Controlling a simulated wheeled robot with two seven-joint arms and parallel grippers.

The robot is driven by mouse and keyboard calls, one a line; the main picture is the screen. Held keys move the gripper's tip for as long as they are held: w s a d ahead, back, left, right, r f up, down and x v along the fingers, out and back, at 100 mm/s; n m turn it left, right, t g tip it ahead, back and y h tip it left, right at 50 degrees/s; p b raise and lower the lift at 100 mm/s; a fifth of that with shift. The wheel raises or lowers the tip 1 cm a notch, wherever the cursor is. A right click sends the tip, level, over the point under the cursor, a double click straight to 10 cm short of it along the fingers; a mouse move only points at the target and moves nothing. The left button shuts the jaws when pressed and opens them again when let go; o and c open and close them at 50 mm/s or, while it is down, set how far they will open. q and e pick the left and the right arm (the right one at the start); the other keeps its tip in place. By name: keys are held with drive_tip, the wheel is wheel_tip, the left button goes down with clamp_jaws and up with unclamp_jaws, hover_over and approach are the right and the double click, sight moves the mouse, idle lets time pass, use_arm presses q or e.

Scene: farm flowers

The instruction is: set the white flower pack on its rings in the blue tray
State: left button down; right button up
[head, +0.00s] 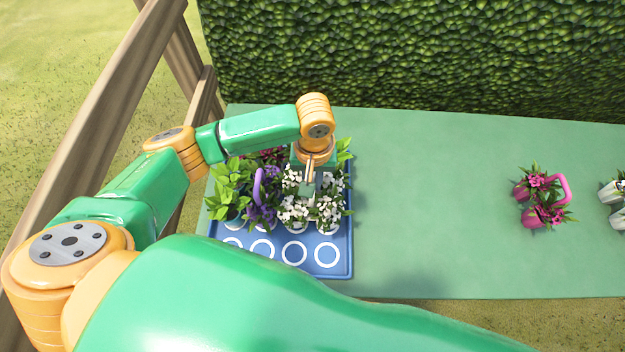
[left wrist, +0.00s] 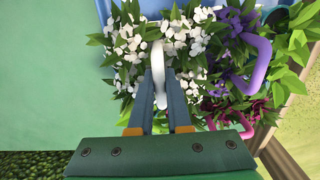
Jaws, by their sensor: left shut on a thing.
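The white flower pack (head: 294,212) is at the right part of the blue tray (head: 350,262), behind the front row of white rings (head: 327,254). Its white blooms (left wrist: 128,44) also show in the left wrist view. My left gripper (left wrist: 160,95) is shut on the pack's white handle (left wrist: 158,65), coming down from above. In the head view the left gripper (head: 310,180) partly covers the pack. Leaves and blooms hide the rings beneath, so I cannot tell whether the pots touch the tray. My right gripper is not in view.
A purple flower pack (head: 262,210) with a purple handle stands close left of the white pack, with green plants (head: 228,190) farther left. Pink flowers (head: 270,154) are behind. Another pink pack (head: 543,200) stands far right. The middle of the green table (head: 430,200) is clear.

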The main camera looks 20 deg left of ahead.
use_arm(q)
drive_tip(key=shift+f, duration=0.45)
drive_tip(key=c, duration=0.9)
unclamp_jaws()
drive_tip(key=shift+o, duration=0.2)
drive_tip(key=shift+r, duration=0.1)
wheel_tip(320, 180, up, 12)
drive_tip(key=shift+d, duration=0.15)
